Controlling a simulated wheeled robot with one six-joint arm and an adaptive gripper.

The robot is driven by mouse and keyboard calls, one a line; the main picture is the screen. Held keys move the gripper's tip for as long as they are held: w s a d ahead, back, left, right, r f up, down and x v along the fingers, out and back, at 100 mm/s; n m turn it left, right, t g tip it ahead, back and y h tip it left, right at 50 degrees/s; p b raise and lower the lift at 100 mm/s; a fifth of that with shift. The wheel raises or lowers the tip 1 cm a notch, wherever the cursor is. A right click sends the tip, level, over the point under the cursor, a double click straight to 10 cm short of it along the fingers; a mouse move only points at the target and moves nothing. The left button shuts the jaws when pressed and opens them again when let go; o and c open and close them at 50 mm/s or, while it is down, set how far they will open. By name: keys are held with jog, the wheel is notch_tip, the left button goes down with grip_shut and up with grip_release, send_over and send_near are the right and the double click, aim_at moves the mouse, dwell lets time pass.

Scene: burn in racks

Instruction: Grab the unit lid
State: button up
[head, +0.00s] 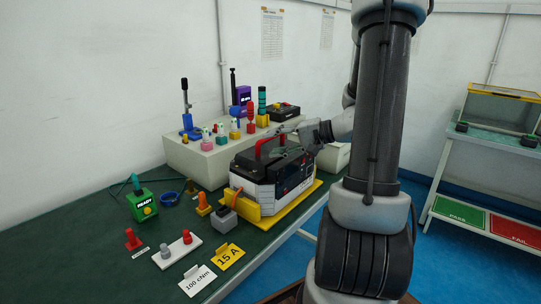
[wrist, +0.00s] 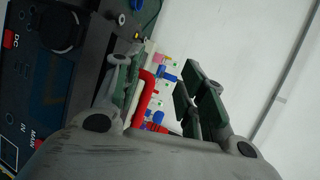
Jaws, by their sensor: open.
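The unit (head: 268,183), with white and black sides, sits in a yellow tray (head: 312,192) on the green bench. Its black lid (head: 262,163) is on top and carries a red handle (head: 258,146). My gripper (head: 283,140) is over the lid at the handle, its fingers partly hidden by the arm's end. In the wrist view my gripper (wrist: 162,88) is open, with the red handle (wrist: 146,98) showing between its two fingers, nearer the left one. The dark panel of the unit (wrist: 45,90) fills the left. I cannot tell whether a finger touches the handle.
A beige raised block (head: 200,162) behind the unit holds several coloured tools. A green READY box (head: 143,204), red knobs and sign cards (head: 228,257) stand on the bench's left and front. A PASS/FAIL shelf (head: 490,222) stands at the right across blue floor.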

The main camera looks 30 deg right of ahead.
aim_at(270, 148)
jog(key=w+d+m+t, duration=0.1)
jog(key=d, duration=0.1)
jog(key=w+d+f+t+h, duration=0.1)
jog(key=d, duration=0.1)
jog(key=w+d+m+t+h, duration=0.1)
jog(key=d, duration=0.2)
jog(key=shift+w+d+f+m, duration=0.1)
jog(key=shift+w+f+m, duration=0.15)
jog(key=shift+f+m, duration=0.05)
jog(key=shift+w, duration=0.35)
jog(key=x, duration=0.7)
jog(key=shift+r, duration=0.1)
grip_shut()
